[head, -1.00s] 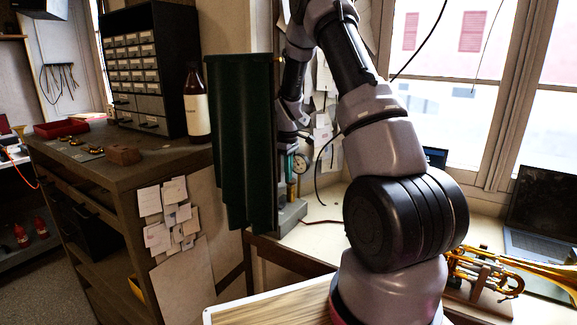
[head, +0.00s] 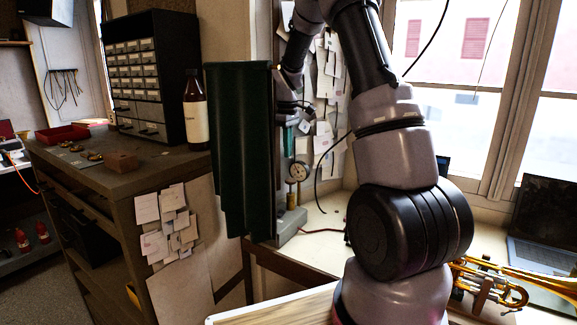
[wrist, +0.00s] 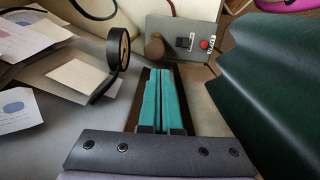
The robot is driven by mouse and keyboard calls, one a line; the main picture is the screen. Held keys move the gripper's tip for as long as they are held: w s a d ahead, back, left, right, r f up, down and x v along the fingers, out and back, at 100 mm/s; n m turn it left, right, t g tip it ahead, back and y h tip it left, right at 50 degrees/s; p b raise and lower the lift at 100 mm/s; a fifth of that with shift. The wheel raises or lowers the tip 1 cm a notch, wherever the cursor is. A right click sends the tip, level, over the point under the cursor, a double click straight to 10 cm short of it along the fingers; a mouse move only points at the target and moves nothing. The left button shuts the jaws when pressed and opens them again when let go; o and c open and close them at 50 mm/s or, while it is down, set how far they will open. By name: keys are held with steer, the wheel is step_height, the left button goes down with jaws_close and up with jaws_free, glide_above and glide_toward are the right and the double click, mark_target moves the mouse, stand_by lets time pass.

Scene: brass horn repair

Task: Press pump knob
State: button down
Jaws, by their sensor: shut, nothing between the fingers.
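None of these is clearly labelled as the pump knob. My gripper (wrist: 161,72) has teal fingers, shut together and empty. The fingertips point toward the box just below the brown knob in the picture. I cannot tell if they touch anything.
A dark green ribbed sheet (head: 240,150) hangs close by; it fills the right of the wrist view (wrist: 275,85). The gauge (wrist: 118,50) and paper notes (wrist: 80,78) are at the left there. A brass horn (head: 490,282) and laptop (head: 545,225) stand to the right.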

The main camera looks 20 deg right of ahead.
steer(key=shift+r, duration=1.05)
stand_by(1.4)
steer(key=s+a+r+m+t+y, duration=0.1)
steer(key=s+a+r+m+t, duration=0.15)
steer(key=s+r, duration=0.45)
steer(key=s+a+r+m+t, duration=0.1)
steer(key=s+r+m, duration=0.2)
steer(key=s+r, duration=0.5)
steer(key=s+a+r+m+t, duration=0.1)
steer(key=s+m, duration=0.2)
steer(key=s, duration=0.5)
steer(key=s+a+r+m+t+y, duration=0.1)
steer(key=s+a+m+t, duration=0.1)
steer(key=s, duration=0.6)
steer(key=shift+s+m, duration=0.35)
steer(key=shift+m, duration=0.3)
steer(key=shift+r+t, duration=0.1)
steer(key=shift+t, duration=0.15)
